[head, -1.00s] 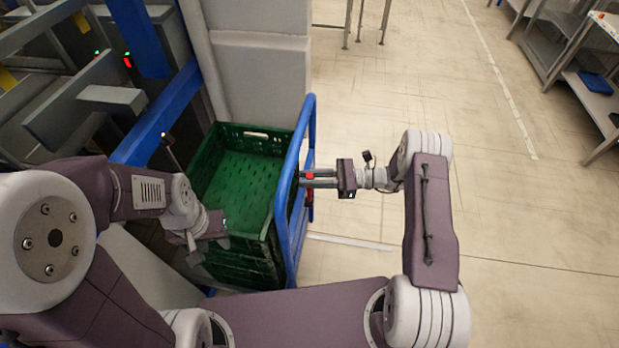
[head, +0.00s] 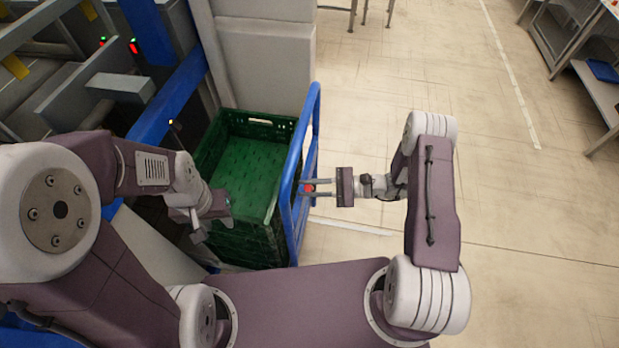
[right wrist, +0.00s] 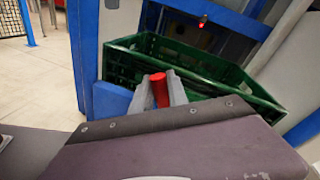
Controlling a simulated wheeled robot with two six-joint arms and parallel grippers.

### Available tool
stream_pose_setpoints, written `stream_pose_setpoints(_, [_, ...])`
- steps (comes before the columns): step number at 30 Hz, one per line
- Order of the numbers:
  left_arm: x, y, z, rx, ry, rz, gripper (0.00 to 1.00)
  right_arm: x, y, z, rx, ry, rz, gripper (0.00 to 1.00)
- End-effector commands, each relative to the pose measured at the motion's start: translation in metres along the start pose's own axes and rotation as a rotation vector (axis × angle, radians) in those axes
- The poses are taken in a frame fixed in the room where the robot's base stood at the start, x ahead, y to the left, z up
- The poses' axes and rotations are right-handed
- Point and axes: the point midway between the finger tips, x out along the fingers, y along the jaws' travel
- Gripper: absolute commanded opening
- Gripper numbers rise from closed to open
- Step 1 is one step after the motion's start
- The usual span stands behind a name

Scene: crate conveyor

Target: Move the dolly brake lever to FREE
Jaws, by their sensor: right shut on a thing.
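The red brake lever (right wrist: 160,92) shows between the fingers of my right gripper (right wrist: 162,92) in the right wrist view. In the head view its red part (head: 308,188) shows between the fingertips, beside the dolly's blue frame (head: 300,165). My right gripper (head: 310,188) is shut on the lever. The lever's base and any FREE marking are hidden or too small to read. My left gripper (head: 215,212) is at the near left side of the green crates; its jaws are not clear enough to judge.
Stacked green crates (head: 205,165) stand on the dolly, between the blue frame and the grey and blue conveyor structure (head: 165,100). A metal bench (head: 590,85) stands at the far right. The floor right of the dolly is clear.

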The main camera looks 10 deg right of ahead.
Motion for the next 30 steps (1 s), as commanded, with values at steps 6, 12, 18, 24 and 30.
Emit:
stream_pose_setpoints(6, [-0.0012, 0.0, -0.0001, 0.0, 0.0, 0.0, 0.36, 0.0018, 0.0094, -0.0001, -0.064, 0.012, 0.001, 0.0])
stream_pose_setpoints(12, [-0.0014, 0.0, -0.0002, 0.0, 0.0, 0.0, 0.36, 0.0024, 0.0121, -0.0005, -0.087, 0.016, 0.001, 0.0])
stream_pose_setpoints(18, [-0.0014, 0.0, -0.0001, 0.0, 0.0, 0.0, 0.36, 0.0024, 0.0122, -0.0006, -0.088, 0.017, 0.001, 0.0])
stream_pose_setpoints(24, [-0.0014, 0.0, -0.0001, 0.0, 0.0, 0.0, 0.36, 0.0024, 0.012, -0.0007, -0.087, 0.017, 0.001, 0.39])
stream_pose_setpoints(30, [-0.0014, 0.0, -0.0002, 0.0, 0.0, 0.0, 0.36, 0.0023, 0.0117, -0.0006, -0.088, 0.017, 0.001, 0.41])
